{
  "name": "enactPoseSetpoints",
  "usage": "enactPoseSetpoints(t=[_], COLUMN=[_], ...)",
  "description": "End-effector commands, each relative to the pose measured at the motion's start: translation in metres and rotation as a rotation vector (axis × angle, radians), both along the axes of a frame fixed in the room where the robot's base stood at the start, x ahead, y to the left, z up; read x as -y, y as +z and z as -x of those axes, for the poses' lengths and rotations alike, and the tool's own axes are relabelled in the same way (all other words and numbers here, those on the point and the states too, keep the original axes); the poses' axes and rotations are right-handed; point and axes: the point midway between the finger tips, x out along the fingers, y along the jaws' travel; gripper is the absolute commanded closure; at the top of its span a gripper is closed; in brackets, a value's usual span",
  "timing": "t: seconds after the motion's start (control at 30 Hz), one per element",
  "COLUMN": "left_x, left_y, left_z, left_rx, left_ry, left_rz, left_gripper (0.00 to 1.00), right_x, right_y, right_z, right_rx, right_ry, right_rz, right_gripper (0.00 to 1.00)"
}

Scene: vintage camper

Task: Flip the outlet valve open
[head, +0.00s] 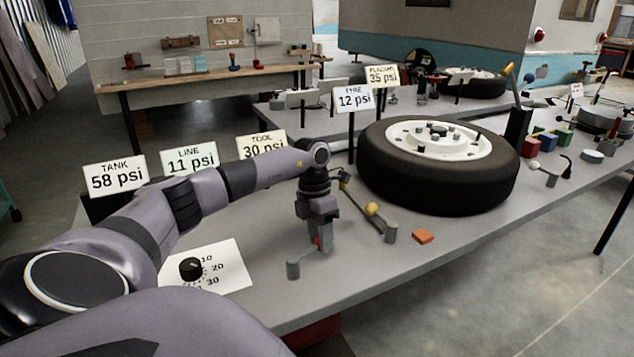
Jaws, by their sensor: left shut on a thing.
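My left gripper (319,232) points down over the near part of the grey bench. It is shut on a small red-knobbed lever (317,242), mostly hidden between the fingers. A grey bar runs from there to a short grey post (293,270) at the lower left. Another lever with a yellow ball (372,208) lies just right of the gripper, with its own grey post (390,232). No label shows which of these is the outlet valve. My right gripper is not in view.
Pressure signs read TANK 58 (115,175), LINE 11 (190,160), TOOL 30 (262,144) and TYRE 12 psi (353,98).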

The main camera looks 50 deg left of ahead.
Motion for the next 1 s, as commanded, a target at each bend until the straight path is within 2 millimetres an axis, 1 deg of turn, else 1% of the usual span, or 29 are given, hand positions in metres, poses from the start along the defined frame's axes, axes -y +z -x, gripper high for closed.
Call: enactPoseSetpoints(t=[0.2,0.63,0.67,0.7,0.73,1.0], left_x=[0.0051,0.0063,0.0063,0.0062,0.0061,0.0047], left_y=[0.0004,-0.0001,-0.0001,-0.0001,-0.0002,0.0006], left_z=[-0.0011,-0.0009,-0.0009,-0.0009,-0.0008,-0.0007], left_rx=[0.002,0.001,0.001,0.001,0.001,0.000], left_ry=[-0.044,-0.054,-0.054,-0.054,-0.054,-0.050], left_rz=[0.002,0.003,0.003,0.003,0.002,0.001], left_gripper=[1.00,1.00,0.53,0.40,0.38,0.38], right_x=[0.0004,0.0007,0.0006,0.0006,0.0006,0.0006], right_y=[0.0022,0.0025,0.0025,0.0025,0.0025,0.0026], right_z=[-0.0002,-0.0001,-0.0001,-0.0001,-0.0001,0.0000], right_rx=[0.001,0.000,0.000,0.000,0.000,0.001], right_ry=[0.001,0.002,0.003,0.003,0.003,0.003], right_rz=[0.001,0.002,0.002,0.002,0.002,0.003], right_gripper=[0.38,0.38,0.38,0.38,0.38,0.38])
